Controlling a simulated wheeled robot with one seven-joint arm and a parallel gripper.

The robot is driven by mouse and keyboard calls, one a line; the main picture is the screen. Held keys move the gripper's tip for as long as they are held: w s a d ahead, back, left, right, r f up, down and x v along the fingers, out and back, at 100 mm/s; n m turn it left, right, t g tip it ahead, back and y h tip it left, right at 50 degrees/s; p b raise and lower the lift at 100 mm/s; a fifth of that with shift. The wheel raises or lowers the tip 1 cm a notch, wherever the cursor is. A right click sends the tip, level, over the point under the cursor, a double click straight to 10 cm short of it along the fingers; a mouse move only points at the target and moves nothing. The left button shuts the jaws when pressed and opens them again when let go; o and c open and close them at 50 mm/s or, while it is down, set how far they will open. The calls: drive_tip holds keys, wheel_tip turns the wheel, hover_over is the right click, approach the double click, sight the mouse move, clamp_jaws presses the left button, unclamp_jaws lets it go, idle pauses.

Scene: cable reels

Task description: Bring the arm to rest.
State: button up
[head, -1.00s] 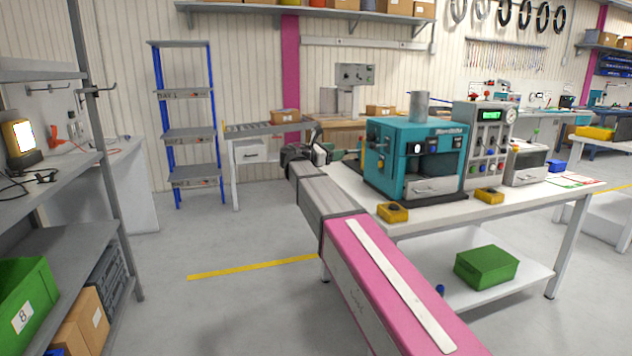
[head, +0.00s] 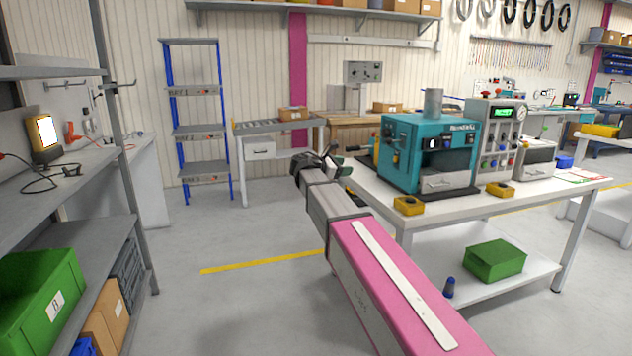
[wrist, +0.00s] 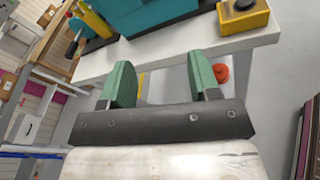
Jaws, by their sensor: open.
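My gripper (head: 331,163) is at the end of my outstretched pink and grey arm, in the middle of the head view, beside the left end of the white workbench (head: 377,191). In the wrist view my gripper (wrist: 160,80) shows two green fingers well apart, with nothing between them but floor and a bench edge beyond. The jaws are open and empty. The arm touches nothing that I can see.
A teal machine (head: 398,155) and yellow button boxes (head: 408,205) stand on the bench; a green box (head: 494,261) is on its lower shelf. Grey shelving (head: 60,225) with a green bin (head: 40,300) is at left. Floor between is clear.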

drive_tip(key=s+d+f+m+g+y, duration=0.1)
drive_tip(key=s+d+f+m+y, duration=0.2)
drive_tip(key=f, duration=0.5)
drive_tip(key=s+d+f+m+g+y, duration=0.1)
drive_tip(key=s+d+f+m+g, duration=0.15)
drive_tip(key=s+f, duration=0.4)
drive_tip(key=s+d+f+m+g+y, duration=0.1)
drive_tip(key=s+d+f+m+y, duration=0.2)
drive_tip(key=f, duration=0.7)
drive_tip(key=s+f+m+g+y, duration=0.3)
drive_tip(key=s+f+m+y, duration=0.4)
drive_tip(key=s+f+m, duration=0.4)
drive_tip(key=s+f, duration=0.4)
drive_tip(key=s, duration=0.2)
drive_tip(key=shift+s+d+m, duration=0.25)
drive_tip(key=shift+d+m, duration=0.1)
